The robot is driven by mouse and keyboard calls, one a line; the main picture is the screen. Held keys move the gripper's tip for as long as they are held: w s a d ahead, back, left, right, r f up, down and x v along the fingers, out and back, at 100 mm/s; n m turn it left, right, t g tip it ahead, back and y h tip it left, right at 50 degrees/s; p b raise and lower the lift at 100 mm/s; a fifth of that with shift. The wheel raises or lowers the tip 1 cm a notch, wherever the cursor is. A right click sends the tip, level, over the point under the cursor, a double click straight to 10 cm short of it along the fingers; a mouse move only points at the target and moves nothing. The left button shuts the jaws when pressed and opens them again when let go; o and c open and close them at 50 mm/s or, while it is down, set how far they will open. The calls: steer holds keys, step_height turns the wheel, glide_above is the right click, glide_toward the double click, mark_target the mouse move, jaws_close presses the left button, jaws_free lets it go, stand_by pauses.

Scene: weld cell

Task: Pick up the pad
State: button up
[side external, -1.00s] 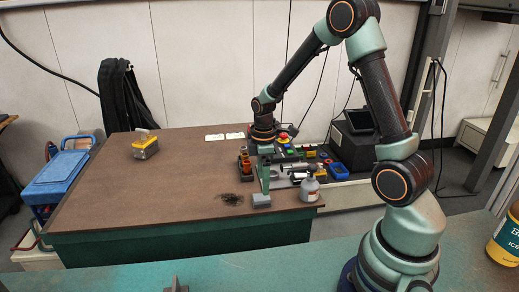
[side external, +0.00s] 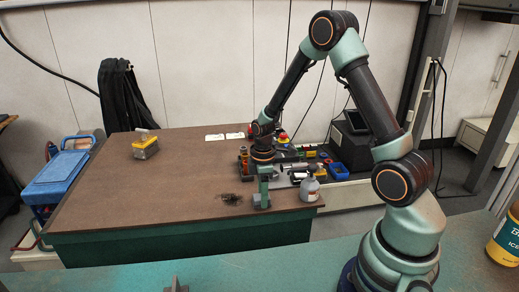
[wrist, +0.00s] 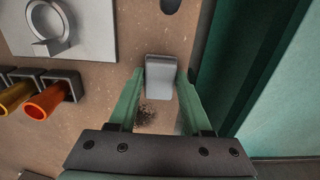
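The pad appears to be the small grey block (wrist: 159,76), near the table's front edge. In the side view the pad (side external: 262,203) shows at the lower end of my gripper's green fingers, partly covered by them. My gripper (wrist: 160,74) points down over it. In the wrist view one finger is on each side of the pad, with narrow gaps seeming to show, so the gripper looks open around it. The pad looks to rest on the brown tabletop (side external: 150,195).
Red-orange and yellow tubes (wrist: 42,103) in dark holders and a grey plate with a ring (wrist: 52,30) lie nearby. A dark smudge (side external: 231,199) is left of the pad. The table's left side is mostly clear.

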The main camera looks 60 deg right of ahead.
jaws_close()
steer(key=shift+r, duration=0.1)
steer(key=shift+r, duration=0.55)
step_height(320, 180, up, 18)
steer(key=m, duration=2.3)
glide_toward(286, 200)
steer(key=a, duration=0.1)
steer(key=w+a, duration=0.1)
steer(key=shift+w+a+f, duration=0.3)
steer(key=shift+a+f, duration=0.05)
steer(key=shift+f, duration=0.05)
steer(key=s+d+m, duration=0.1)
steer(key=m, duration=0.1)
steer(key=d+m, duration=0.1)
steer(key=shift+s+d+f+m, duration=0.2)
steer(key=shift+s+d+m, duration=0.05)
steer(key=shift+s+m, duration=0.15)
steer(key=shift+f, duration=2.45)
